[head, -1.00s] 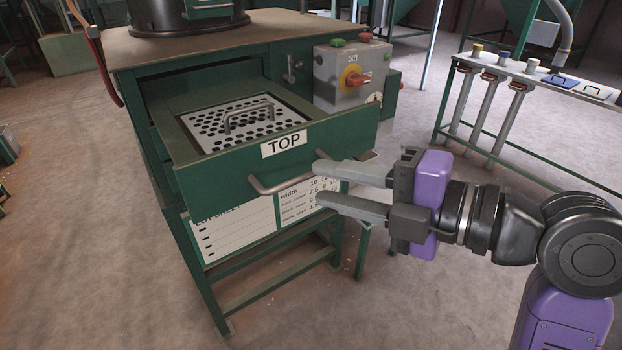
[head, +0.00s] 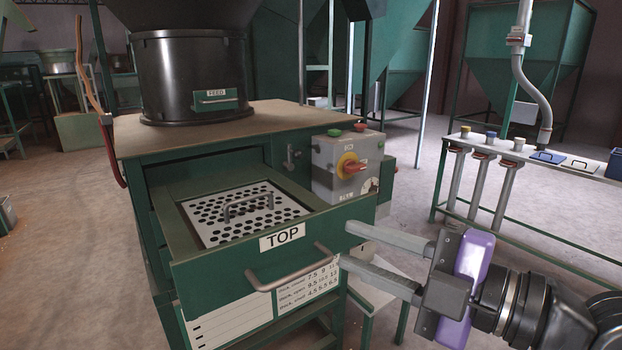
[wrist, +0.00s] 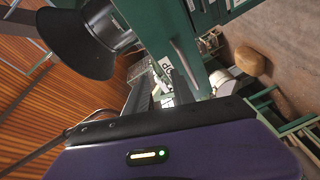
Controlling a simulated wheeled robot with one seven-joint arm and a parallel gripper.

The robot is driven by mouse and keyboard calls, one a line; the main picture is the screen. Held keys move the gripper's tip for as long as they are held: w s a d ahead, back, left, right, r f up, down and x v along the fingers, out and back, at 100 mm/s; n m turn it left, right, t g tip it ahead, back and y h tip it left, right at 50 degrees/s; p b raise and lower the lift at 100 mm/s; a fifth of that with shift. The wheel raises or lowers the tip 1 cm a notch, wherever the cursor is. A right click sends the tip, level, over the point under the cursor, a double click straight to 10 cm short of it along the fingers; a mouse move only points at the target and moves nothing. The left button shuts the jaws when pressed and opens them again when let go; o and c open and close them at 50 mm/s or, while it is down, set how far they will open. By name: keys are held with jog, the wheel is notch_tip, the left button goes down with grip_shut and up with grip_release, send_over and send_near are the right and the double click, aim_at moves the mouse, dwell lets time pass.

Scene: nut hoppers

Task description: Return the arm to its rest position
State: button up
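My gripper (head: 345,245) is at the lower right of the head view, to the right of the open drawer. Its two grey fingers are spread apart with nothing between them. The fingertips point left, toward the right end of the drawer front, and appear clear of the handle (head: 292,270). The purple gripper body also shows in the wrist view (wrist: 180,153). My arm's further links run off the lower right edge of the head view.
The green drawer labelled TOP (head: 215,285) stands pulled out, holding a perforated plate (head: 240,235). A control box (head: 330,180) with a red knob sits above right. A rack (head: 480,225) with tubes stands at right.

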jog(key=w+d+f+m+t+h+p, duration=0.1)
jog(key=w+d+f+m+t+h, duration=0.15)
jog(key=d+m+t+h, duration=1.1)
jog(key=s+f+m+g+y+p, duration=0.1)
jog(key=s+f+m+g, duration=0.35)
jog(key=f+m, duration=0.4)
jog(key=s+f+m+g+p, duration=0.1)
jog(key=s+f, duration=0.5)
jog(key=s, duration=0.9)
jog(key=s+f+m+g+p, duration=0.1)
jog(key=s+f+g+p, duration=0.2)
jog(key=s, duration=1.2)
notch_tip(320, 180, down, 3)
jog(key=shift+s+a+f+g+h, duration=0.15)
jog(key=shift+a+g+h, duration=0.25)
jog(key=shift+g, duration=0.4)
